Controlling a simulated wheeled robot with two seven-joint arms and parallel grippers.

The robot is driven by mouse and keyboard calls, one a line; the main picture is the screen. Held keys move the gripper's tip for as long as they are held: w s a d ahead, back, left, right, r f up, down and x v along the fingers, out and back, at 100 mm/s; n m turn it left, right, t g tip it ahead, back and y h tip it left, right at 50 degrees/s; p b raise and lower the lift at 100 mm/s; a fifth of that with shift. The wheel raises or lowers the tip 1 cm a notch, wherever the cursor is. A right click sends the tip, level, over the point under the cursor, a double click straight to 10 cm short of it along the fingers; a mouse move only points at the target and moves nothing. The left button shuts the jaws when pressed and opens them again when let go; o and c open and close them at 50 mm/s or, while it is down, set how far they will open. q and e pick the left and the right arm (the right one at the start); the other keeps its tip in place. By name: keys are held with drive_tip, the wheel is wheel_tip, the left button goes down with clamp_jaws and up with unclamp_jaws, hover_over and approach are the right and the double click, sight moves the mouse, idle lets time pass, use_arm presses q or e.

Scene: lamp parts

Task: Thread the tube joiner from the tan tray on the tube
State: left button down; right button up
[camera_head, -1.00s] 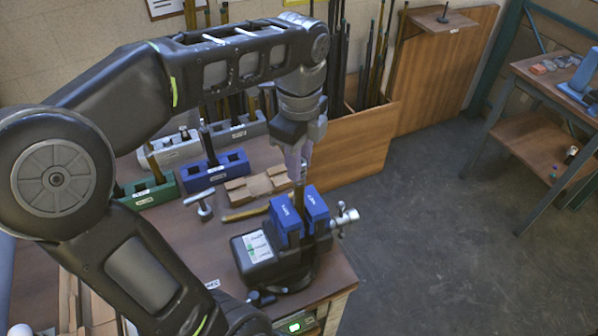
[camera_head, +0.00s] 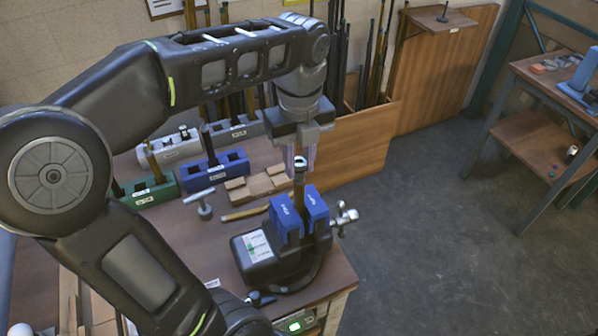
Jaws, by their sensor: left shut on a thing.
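A dark tube (camera_head: 299,186) stands upright, clamped between the blue jaws (camera_head: 313,207) of a vise on the workbench. A small silver-and-dark piece, seemingly the tube joiner (camera_head: 300,163), is at the tube's top end, in line with it. My left gripper (camera_head: 300,164) points down over the tube with a finger on each side of this piece, shut on it. I cannot tell how far the joiner is on the tube. My right gripper is out of view.
Blue (camera_head: 215,172), green (camera_head: 150,192) and grey (camera_head: 170,150) trays line the back of the bench. A wooden bin (camera_head: 355,150) with long tubes stands behind.

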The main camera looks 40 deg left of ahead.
use_arm(q)
drive_tip(key=shift+s+f, duration=0.15)
drive_tip(key=shift+f, duration=0.1)
drive_tip(key=m, duration=0.3)
drive_tip(key=shift+m, duration=0.3)
drive_tip(key=m, duration=0.3)
drive_tip(key=shift+m, duration=0.3)
drive_tip(key=shift+m, duration=0.4)
drive_tip(key=c, duration=1.6)
unclamp_jaws()
drive_tip(key=o, duration=0.5)
drive_tip(key=shift+w+a, duration=0.1)
drive_tip(key=shift+w, duration=0.1)
drive_tip(key=shift+r, duration=0.1)
